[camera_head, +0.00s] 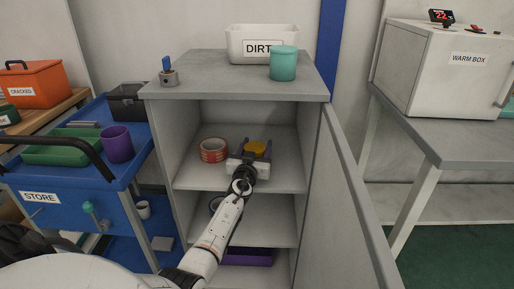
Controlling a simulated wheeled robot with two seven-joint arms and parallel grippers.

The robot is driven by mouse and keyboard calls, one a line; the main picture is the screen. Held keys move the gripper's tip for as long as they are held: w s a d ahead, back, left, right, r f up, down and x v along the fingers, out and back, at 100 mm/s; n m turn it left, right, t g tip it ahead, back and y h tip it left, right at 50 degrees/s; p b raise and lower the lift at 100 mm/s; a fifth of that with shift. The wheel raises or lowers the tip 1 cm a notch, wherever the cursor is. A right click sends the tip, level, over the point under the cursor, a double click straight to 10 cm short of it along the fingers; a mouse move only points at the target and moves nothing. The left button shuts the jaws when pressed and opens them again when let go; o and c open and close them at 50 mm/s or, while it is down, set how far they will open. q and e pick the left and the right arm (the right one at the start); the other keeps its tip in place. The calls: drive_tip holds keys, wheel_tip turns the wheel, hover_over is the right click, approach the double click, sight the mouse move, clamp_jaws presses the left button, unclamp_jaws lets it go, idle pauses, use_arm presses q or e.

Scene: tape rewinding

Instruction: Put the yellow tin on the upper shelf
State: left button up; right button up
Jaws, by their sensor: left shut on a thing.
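The yellow tin (256,148) is inside the open cabinet, at the upper shelf (285,174). My left gripper (252,151) reaches into the upper compartment and is shut on the tin. The gripper body and wrist hide the tin's lower part, so I cannot tell whether it touches the shelf. My right gripper is not in view.
A red-orange tape roll (213,150) stands on the same shelf, left of my gripper. The cabinet door (358,205) is open at the right. A teal canister (283,63) and a white DIRT bin (250,45) are on the cabinet top. A purple tray (248,257) lies below.

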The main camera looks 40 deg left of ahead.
use_arm(q)
drive_tip(key=shift+f, duration=0.15)
drive_tip(key=o, duration=1.2)
drive_tip(key=shift+o, duration=0.2)
